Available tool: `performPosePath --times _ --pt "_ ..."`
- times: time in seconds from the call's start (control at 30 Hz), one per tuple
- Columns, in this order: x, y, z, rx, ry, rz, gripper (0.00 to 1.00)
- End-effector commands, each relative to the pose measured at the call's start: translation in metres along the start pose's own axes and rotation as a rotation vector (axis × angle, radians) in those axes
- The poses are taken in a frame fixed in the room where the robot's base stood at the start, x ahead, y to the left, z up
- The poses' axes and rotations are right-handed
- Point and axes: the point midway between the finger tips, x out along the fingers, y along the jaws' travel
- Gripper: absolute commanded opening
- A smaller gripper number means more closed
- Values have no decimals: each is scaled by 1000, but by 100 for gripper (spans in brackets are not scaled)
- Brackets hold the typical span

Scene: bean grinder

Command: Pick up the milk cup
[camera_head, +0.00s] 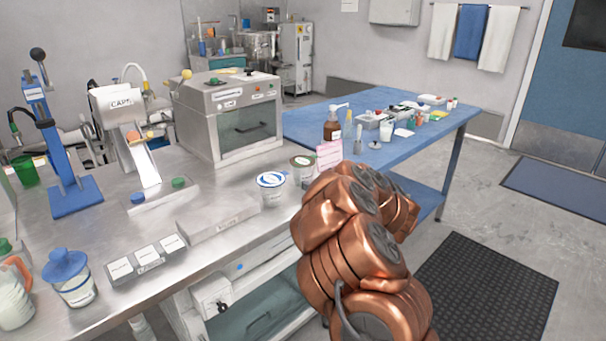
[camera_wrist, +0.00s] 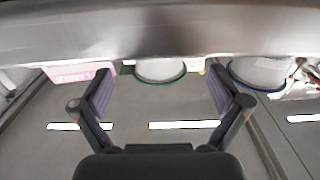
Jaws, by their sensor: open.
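Two small lidded cups stand side by side near the front edge of the steel counter. One has a blue-rimmed lid (camera_head: 271,181); the other has a green-rimmed lid (camera_head: 302,162). I cannot read which one is the milk cup. In the wrist view, which is upside down, the green-rimmed cup (camera_wrist: 160,69) appears between the fingers of my gripper (camera_wrist: 160,84). The fingers are spread and empty, and I cannot tell how far off the cup is. The blue-rimmed cup (camera_wrist: 262,72) is outside the right finger. In the head view my copper arm hides the gripper.
A pink card or box (camera_head: 329,155) stands close beside the green-rimmed cup; it also shows in the wrist view (camera_wrist: 75,73). A steel oven-like machine (camera_head: 232,115) is behind the cups. A low metal block (camera_head: 210,215) lies to their left. A blue table (camera_head: 300,122) stands beyond.

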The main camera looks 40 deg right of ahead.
Motion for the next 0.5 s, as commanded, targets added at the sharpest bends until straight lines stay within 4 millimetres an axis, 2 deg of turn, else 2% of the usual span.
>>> performPosePath --times 0.27,0.5 --pt "21 1 1 1 -1 2 98" --pt "52 1 0 -1 1 1 98"
